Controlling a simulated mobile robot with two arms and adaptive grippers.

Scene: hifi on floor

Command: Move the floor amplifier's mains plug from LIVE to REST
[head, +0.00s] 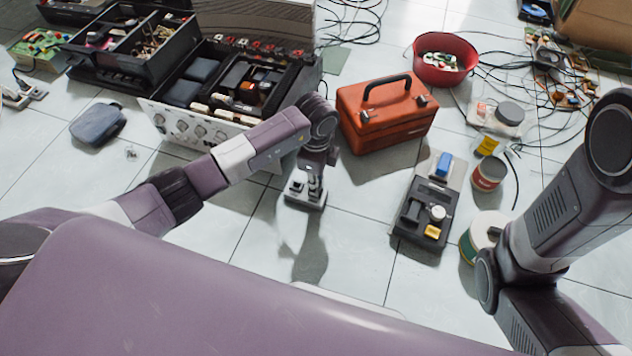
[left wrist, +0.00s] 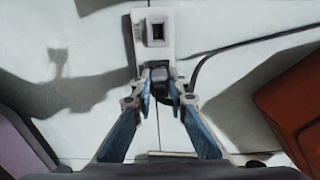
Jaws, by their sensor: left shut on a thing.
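My left gripper (head: 314,196) points down at a small pale socket block (head: 292,194) on the floor. In the left wrist view, my left gripper (left wrist: 161,90) is shut on a dark mains plug (left wrist: 160,74), one finger on each side. A black cord (left wrist: 205,62) curves away to the right. The pale block (left wrist: 168,14) shows an empty dark socket (left wrist: 157,32) beyond the plug; its side lettering is too small to read. I cannot tell whether the plug is seated. The floor amplifier (head: 195,131) stands open behind, knobs facing me. My right gripper is out of view.
An orange toolbox (head: 385,125) stands close right of the socket block and shows in the left wrist view (left wrist: 290,105). Tiles in front are clear.

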